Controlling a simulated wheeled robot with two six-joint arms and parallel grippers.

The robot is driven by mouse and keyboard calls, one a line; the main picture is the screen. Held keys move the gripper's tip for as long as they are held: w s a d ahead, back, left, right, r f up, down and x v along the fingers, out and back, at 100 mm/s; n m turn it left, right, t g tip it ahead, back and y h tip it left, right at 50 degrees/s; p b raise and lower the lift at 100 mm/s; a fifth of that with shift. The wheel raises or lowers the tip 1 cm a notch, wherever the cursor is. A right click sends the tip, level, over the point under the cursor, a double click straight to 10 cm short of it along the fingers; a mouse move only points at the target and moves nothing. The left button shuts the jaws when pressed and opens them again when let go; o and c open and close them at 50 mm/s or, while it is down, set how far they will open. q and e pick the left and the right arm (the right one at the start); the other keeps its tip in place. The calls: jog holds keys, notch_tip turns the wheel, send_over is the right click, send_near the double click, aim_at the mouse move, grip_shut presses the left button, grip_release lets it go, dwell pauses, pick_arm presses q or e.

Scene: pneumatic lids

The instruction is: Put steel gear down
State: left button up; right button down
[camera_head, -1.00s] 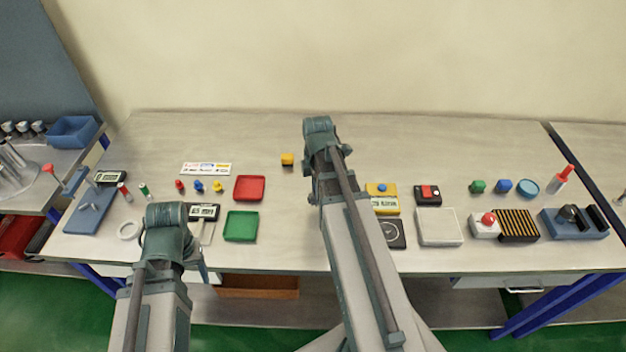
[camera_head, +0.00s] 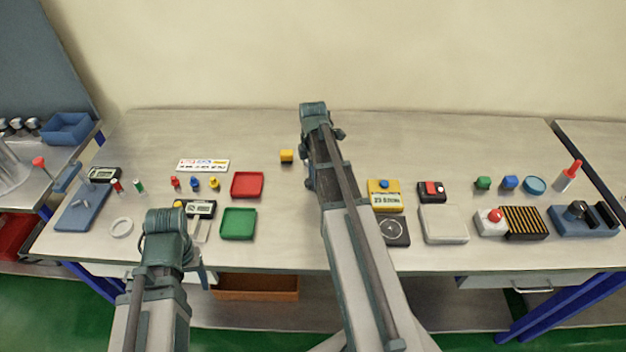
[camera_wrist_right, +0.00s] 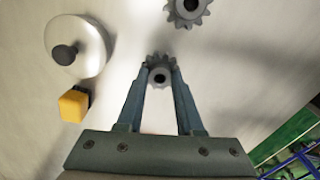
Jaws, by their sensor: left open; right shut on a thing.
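A grey toothed gear (camera_wrist_right: 158,70) with a dark centre hole is between the fingertips of my right gripper (camera_wrist_right: 158,84), which is shut on it. I cannot tell whether this gear touches the table. A second grey gear (camera_wrist_right: 188,9) lies on the table just beyond it, apart from it, cut by the top edge of the right wrist view. In the head view my right arm (camera_head: 328,165) hides both gears and its own fingers. My left gripper (camera_head: 168,235) is low at the table's front edge, open, its fingertips mostly hidden.
A yellow cube (camera_wrist_right: 74,105) and a round pale lid with a dark knob (camera_wrist_right: 66,54) lie left of the right gripper. Red (camera_head: 247,185) and green (camera_head: 238,224) trays stand left of the right arm. The table's back strip is mostly clear.

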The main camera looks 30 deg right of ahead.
jog(key=shift+f, duration=0.15)
jog(key=c, duration=0.5)
grip_release()
jog(key=shift+c, duration=0.2)
notch_tip(320, 180, up, 12)
jog(key=p, duration=1.2)
jog(key=shift+r, duration=0.25)
